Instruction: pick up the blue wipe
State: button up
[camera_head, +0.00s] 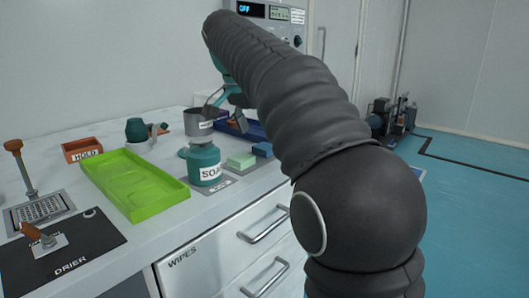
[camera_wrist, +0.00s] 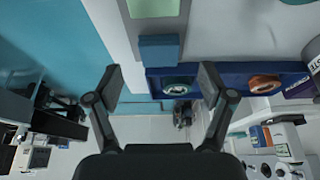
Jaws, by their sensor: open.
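The blue wipe is a small flat blue block (camera_head: 262,149) at the right edge of the bench, beside a pale green block (camera_head: 241,160). In the wrist view the blue wipe (camera_wrist: 159,48) lies near the top centre, beyond and between the fingertips, with the green block (camera_wrist: 153,8) above it. My gripper (camera_wrist: 160,87) is open, with nothing between its fingers.
A teal SOAP jar (camera_head: 204,166) and a grey bin (camera_head: 198,124) stand left of the blocks. A dark blue tray (camera_wrist: 153,84) with round items is close to the wipe. A lime tray (camera_head: 134,184) lies left. Drawers labelled WIPES (camera_head: 205,270) are below.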

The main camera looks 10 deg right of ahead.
aim_at(266, 145)
jog(key=x, duration=0.4)
jog(key=shift+w+d+f+b, duration=0.1)
jog(key=shift+d+b, duration=0.2)
jog(key=shift+b, duration=0.05)
jog(key=c, duration=0.9)
jog(key=shift+r, duration=0.5)
jog(key=r, duration=0.2)
jog(key=r+p, duration=0.1)
jog(key=r, duration=0.1)
jog(key=shift+d, duration=0.4)
jog(key=s+d+r+p, duration=0.1)
jog(key=s+d+r, duration=0.1)
jog(key=d+r, duration=0.4)
jog(key=d, duration=0.4)
jog(key=shift+s+d+p, duration=0.25)
jog(key=shift+p, duration=0.15)
